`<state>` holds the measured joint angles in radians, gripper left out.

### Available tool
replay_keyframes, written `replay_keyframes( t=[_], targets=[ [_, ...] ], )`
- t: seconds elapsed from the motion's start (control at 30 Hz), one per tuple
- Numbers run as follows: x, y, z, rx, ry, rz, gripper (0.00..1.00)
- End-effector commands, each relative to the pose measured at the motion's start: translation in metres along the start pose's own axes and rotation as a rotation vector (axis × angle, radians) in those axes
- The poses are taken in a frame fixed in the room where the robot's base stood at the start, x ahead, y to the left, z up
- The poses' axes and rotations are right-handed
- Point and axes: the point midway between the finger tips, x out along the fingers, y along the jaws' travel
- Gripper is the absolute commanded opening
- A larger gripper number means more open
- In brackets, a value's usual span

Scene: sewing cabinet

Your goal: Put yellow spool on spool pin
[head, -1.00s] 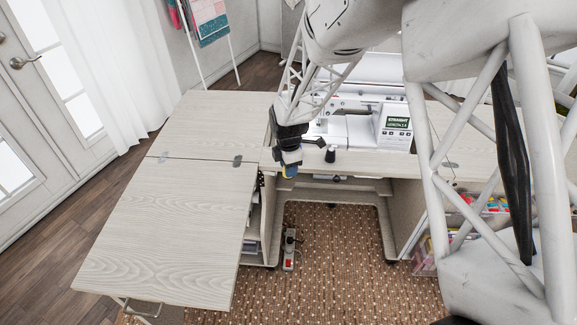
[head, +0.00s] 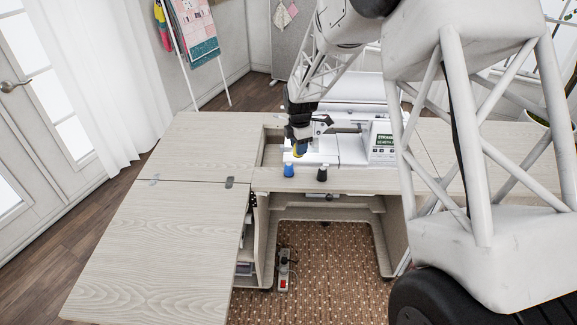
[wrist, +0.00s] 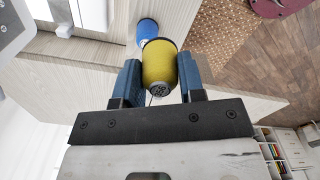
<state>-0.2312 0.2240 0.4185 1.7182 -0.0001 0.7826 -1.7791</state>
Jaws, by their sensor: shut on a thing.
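The yellow spool (wrist: 159,62) is between the two blue fingers of my gripper (wrist: 160,72) in the wrist view, and the gripper is shut on it. In the head view my gripper (head: 298,148) hangs at the left end of the white sewing machine (head: 345,147), with only a little of the yellow spool (head: 298,152) showing below it. The spool appears held above the surface. I cannot make out the spool pin in either view.
A blue spool (head: 289,170) and a black spool (head: 322,174) stand on the cabinet's front strip (head: 360,182). The blue spool also shows beyond the yellow one in the wrist view (wrist: 147,30). The left leaf (head: 160,240) is clear.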

Motion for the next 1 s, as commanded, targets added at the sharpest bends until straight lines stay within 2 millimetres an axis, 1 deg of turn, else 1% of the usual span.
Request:
replay_keyframes(
  t=[0.03,0.2,0.4,0.5,0.6,0.7,0.83,1.0],
  targets=[
    [-0.006,0.01,0.014,0.004,0.0,0.001,0.14],
    [-0.024,0.037,0.056,0.002,0.0,0.0,0.14],
    [-0.045,0.062,0.104,0.0,0.001,-0.002,0.14],
    [-0.054,0.071,0.125,-0.001,0.001,-0.002,0.14],
    [-0.061,0.077,0.14,0.0,0.001,-0.001,0.14],
    [-0.066,0.082,0.15,0.002,0.0,0.0,0.14],
    [-0.068,0.084,0.156,0.003,0.0,0.0,0.14],
    [-0.069,0.085,0.157,0.003,0.0,0.001,0.14]
  ],
)
